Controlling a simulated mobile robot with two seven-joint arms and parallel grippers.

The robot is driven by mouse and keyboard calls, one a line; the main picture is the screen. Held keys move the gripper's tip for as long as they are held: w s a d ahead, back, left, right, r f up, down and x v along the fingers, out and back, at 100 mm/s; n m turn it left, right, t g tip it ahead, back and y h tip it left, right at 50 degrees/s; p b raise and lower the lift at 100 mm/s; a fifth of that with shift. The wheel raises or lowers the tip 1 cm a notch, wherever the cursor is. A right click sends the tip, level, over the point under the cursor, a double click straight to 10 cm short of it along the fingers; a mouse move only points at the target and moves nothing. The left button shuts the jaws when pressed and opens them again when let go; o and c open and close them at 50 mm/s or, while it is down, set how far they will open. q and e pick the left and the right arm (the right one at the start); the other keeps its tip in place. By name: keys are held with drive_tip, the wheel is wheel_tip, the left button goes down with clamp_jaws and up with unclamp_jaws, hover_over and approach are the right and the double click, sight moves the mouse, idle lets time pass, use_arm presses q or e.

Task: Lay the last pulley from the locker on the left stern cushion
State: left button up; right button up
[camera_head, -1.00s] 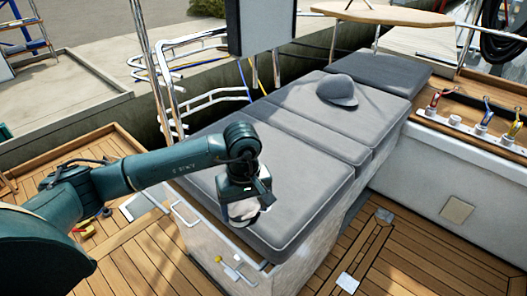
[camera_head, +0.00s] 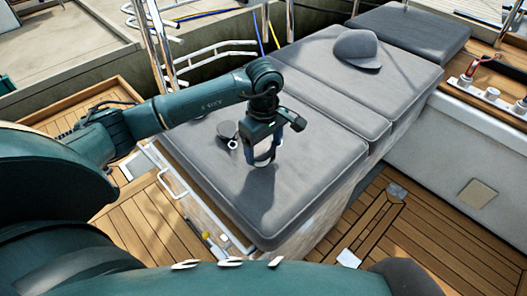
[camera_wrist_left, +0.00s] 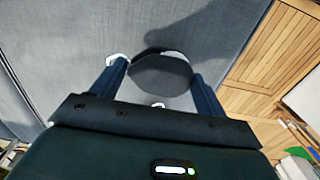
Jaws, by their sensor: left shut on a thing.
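My left gripper (camera_head: 263,158) is low over the near part of the grey stern cushion (camera_head: 315,165), with its fingers pointing down. It is shut on a dark round pulley (camera_wrist_left: 162,74), which shows between the fingers in the left wrist view. A shadow falls on the cushion beside it. In the head view the fingers mostly hide the held pulley, and I cannot tell whether it touches the cushion. Another dark round pulley (camera_head: 228,129) with a pale ring lies on the cushion just left of the gripper. My right gripper is out of view.
A grey cap (camera_head: 357,48) lies farther back on the cushions. A white rail (camera_head: 172,187) runs along the seat's left edge. Winch handles and fittings (camera_head: 480,85) stand on the right coaming. The cushion in front of the gripper is clear.

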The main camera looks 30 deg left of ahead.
sight(264, 149)
use_arm(q)
drive_tip(key=shift+f, duration=1.75)
drive_tip(key=shift+f, duration=0.15)
drive_tip(key=o, duration=1.1)
drive_tip(key=shift+c, duration=0.2)
wheel_tip(264, 149, up, 12)
drive_tip(key=shift+r, duration=0.2)
